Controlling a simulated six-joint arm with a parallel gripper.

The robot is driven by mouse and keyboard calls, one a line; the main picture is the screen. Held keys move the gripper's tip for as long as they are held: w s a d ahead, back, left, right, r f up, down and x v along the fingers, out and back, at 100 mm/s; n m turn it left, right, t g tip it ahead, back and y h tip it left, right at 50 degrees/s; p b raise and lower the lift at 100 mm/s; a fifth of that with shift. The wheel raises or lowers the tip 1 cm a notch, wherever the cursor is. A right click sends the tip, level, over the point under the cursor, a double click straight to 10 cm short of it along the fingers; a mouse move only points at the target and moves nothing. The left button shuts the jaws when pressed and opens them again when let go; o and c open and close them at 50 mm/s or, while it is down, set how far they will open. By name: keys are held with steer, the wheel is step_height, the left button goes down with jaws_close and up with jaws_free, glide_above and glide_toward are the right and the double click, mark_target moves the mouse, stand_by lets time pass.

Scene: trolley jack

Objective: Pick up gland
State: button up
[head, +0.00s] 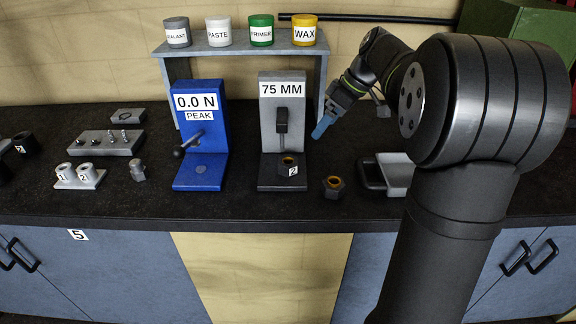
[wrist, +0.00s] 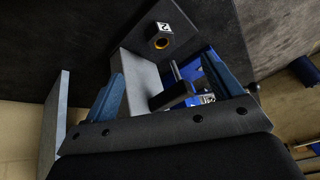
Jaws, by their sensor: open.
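A dark hex nut with an orange inner ring and a "2" label (head: 289,166), which looks like a gland, rests on the base of the grey 75 MM stand (head: 282,100). It also shows in the wrist view (wrist: 163,30), beyond the fingertips. A second dark hex piece with an orange ring (head: 333,187) lies on the bench to the right of that stand. I cannot tell which of them the task means. My gripper (head: 322,130) is open and empty, with blue fingers, above the bench at the stand's right. Both fingers show in the wrist view (wrist: 163,68), apart from the nut.
The blue 0.0 N stand (head: 201,130) with a lever is left of the grey stand. A grey shelf (head: 240,48) with several pots stands behind. A grey tray with a black handle (head: 395,172) is at right. Small fixtures (head: 90,145) sit at left.

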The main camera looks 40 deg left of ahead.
steer(key=n, duration=0.3)
glide_toward(291, 160)
steer(key=shift+n+y, duration=0.3)
steer(key=f, duration=0.1)
steer(key=s+f, duration=0.2)
steer(key=f, duration=0.1)
steer(key=shift+a+x, duration=0.15)
steer(key=shift+x, duration=1.15)
steer(key=shift+a+x, duration=0.15)
steer(key=shift+x, duration=1.15)
steer(key=shift+s+r, duration=0.1)
steer(key=shift+r, duration=0.15)
steer(key=c, duration=1.6)
steer(key=shift+r, duration=0.1)
